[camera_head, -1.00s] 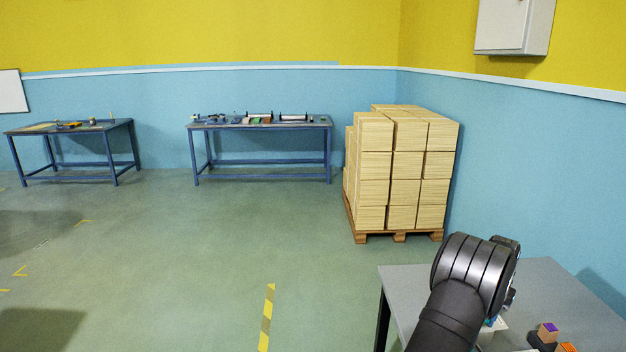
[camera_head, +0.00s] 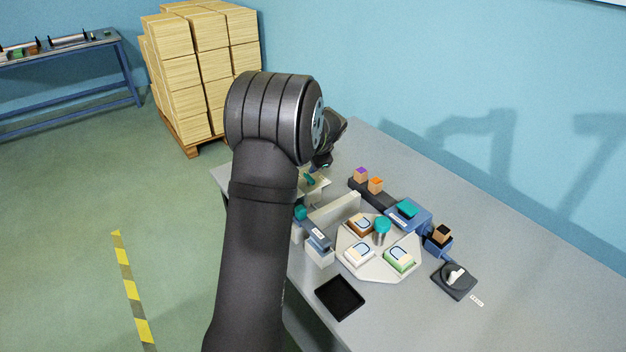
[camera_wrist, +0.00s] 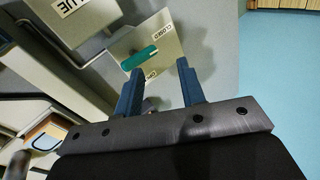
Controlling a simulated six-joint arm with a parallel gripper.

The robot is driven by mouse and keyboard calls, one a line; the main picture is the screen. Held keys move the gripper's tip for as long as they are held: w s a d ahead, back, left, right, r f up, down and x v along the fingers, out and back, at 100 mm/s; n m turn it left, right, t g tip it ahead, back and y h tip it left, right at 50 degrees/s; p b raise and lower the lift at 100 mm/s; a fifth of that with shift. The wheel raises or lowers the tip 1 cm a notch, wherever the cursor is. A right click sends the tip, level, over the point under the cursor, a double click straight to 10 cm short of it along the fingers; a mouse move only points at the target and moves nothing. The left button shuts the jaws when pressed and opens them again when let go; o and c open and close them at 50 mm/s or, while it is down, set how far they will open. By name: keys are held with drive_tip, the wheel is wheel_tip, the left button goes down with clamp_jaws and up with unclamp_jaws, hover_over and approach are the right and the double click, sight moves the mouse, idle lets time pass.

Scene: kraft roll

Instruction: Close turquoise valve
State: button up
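The turquoise valve is a flat bar handle on a beige plate (camera_wrist: 172,48). In the wrist view the handle (camera_wrist: 138,57) lies just beyond my fingertips, slanted, with the words CLOSED and OPEN printed on the plate. I cannot tell which word the handle points to. In the head view the handle (camera_head: 310,179) is small, near the table's far left edge, partly behind my arm. My gripper (camera_wrist: 157,72) is open, its two blue fingers apart with nothing between them; the handle appears near the left finger, not touching as far as I can tell.
On the grey table (camera_head: 540,285) stand a beige tray (camera_head: 350,265) with several coloured blocks and a turquoise-topped cylinder (camera_head: 382,228), a blue box (camera_head: 408,212), a dark rotary switch (camera_head: 454,280) and a black tray (camera_head: 340,297). The table's right side is clear.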

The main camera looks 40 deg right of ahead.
sight(313, 181)
drive_tip(key=s+a+m+t, duration=0.2)
drive_tip(key=s+m+t, duration=0.5)
drive_tip(key=s+m, duration=1)
drive_tip(key=x, duration=1.6)
drive_tip(key=shift+w+d, duration=0.35)
drive_tip(key=shift+w, duration=0.05)
